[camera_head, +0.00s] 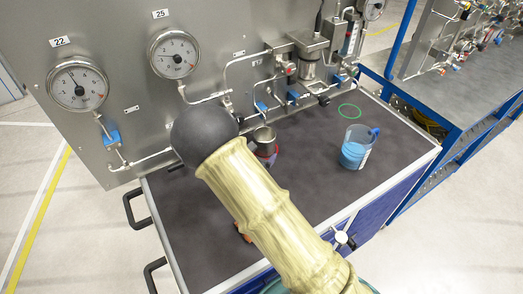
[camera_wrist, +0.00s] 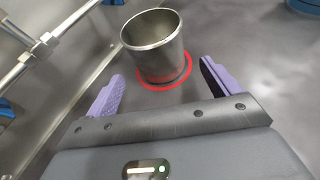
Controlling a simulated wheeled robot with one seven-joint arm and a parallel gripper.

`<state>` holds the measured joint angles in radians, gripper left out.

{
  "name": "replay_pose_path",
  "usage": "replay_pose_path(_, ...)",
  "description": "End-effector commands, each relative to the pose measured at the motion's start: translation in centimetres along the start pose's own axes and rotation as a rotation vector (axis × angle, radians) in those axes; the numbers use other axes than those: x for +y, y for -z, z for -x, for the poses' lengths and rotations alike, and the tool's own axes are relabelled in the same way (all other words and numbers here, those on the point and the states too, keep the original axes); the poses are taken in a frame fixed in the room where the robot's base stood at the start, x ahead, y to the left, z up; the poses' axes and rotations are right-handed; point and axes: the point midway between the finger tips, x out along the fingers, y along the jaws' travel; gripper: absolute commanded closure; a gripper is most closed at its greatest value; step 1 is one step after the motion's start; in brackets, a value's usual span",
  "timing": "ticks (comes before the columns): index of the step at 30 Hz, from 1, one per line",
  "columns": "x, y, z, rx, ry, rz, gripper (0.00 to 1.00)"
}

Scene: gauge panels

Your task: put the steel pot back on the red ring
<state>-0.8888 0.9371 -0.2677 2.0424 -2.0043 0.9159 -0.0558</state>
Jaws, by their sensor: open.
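The steel pot (camera_wrist: 160,50) is an open, empty-looking metal cup. In the wrist view it stands upright on the dark top, with the red ring (camera_wrist: 172,86) showing around the front and right of its base. The ring's far side is hidden behind the pot. My gripper (camera_wrist: 163,80) is open, its two purple fingers apart on the near left and right of the pot, not visibly touching it. In the head view the pot (camera_head: 264,135) is partly hidden by my arm, with some red (camera_head: 269,153) at its base; the gripper is hidden there.
A clear beaker with blue contents (camera_head: 356,147) stands to the right, near an empty green ring (camera_head: 349,111). The gauge panel (camera_head: 110,60) with pipes and valves rises behind the pot. Bare dark top (camera_head: 310,180) lies between pot and beaker.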

Motion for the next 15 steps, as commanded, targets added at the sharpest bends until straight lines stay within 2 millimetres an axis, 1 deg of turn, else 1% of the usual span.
replay_pose_path(1, 0.1, 0.2, 1.1, 0.0, -0.003, -0.001, 0.11)
replay_pose_path(3, 0.1, 0.2, 2.5, 0.001, -0.004, 0.0, 0.11)
replay_pose_path(7, 0.1, 0.1, 4.8, 0.0, -0.004, 0.0, 0.11)
replay_pose_path(11, 0.2, 0.1, 6.2, 0.001, -0.004, 0.002, 0.11)
replay_pose_path(15, 0.1, 0.1, 6.6, 0.001, -0.003, 0.003, 0.11)
